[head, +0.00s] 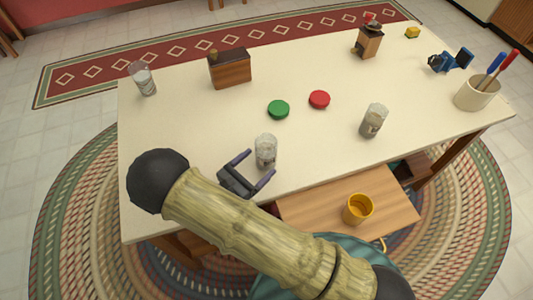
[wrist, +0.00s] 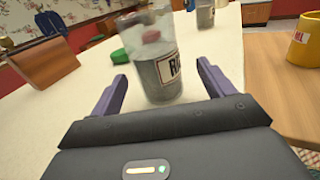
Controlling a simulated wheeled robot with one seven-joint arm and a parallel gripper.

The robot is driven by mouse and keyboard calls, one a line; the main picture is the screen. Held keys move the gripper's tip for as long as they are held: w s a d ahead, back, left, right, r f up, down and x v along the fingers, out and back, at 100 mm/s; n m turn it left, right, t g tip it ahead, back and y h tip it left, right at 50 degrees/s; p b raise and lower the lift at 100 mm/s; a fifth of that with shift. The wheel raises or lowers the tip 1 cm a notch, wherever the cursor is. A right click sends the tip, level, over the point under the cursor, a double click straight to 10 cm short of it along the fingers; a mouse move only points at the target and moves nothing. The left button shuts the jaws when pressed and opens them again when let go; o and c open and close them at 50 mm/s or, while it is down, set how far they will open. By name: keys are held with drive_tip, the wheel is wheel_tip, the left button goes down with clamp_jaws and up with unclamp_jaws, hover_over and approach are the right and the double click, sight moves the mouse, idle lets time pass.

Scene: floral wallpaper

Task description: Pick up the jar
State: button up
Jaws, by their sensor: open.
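Three clear glass jars with grey contents stand on the white table (head: 190,190). The nearest jar (head: 265,150) is upright just beyond my gripper (head: 254,168). The same jar (wrist: 160,85), with a printed label, fills the middle of the wrist view. My gripper's two purple fingers are apart, one toward each side of that jar, and hold nothing. I cannot tell whether they touch it. A second jar (head: 373,121) stands to the right and a third jar (head: 143,79) at the far left. The frames do not show which jar the task means.
A green lid (head: 279,110) and a red lid (head: 320,99) lie beyond the nearest jar. A brown box (head: 230,71), a grinder (head: 368,42) and a utensil crock (head: 475,95) stand farther off. A yellow mug (head: 357,209) sits on a lower wooden surface (head: 310,213). The table's left front is clear.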

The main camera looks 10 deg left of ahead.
sight(259, 159)
drive_tip(key=x, duration=0.2)
drive_tip(key=p+x, duration=0.1)
drive_tip(key=x, duration=0.2)
drive_tip(key=shift+w+a+r, duration=0.15)
drive_tip(key=shift+a+r, duration=0.05)
drive_tip(key=c, duration=1.2)
